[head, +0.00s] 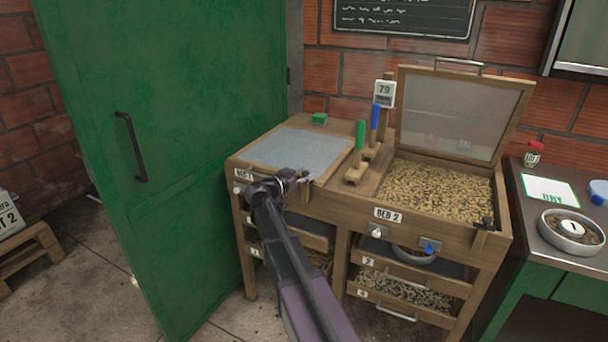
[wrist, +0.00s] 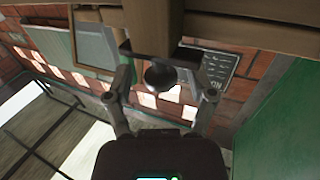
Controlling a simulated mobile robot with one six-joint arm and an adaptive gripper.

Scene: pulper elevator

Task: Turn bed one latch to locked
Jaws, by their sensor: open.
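Bed one (head: 244,174) is the left wooden bed, and its pale mesh lid (head: 296,152) lies shut. My gripper (head: 297,178) is at the front edge of this lid. In the wrist view my gripper (wrist: 163,90) is open, with one finger on each side of a dark round knob (wrist: 160,75). The knob sits on a dark bracket under a wooden beam and looks like the bed one latch. Gaps show between the knob and both fingers. In the head view my gripper hides the latch, and I cannot tell its setting.
Bed 2 (head: 388,214) at right is full of beans, its mesh lid (head: 455,112) raised. Brushes with green (head: 360,134) and blue (head: 376,117) handles stand between the beds. A green door (head: 170,170) stands close at left. A side table (head: 540,225) is at far right.

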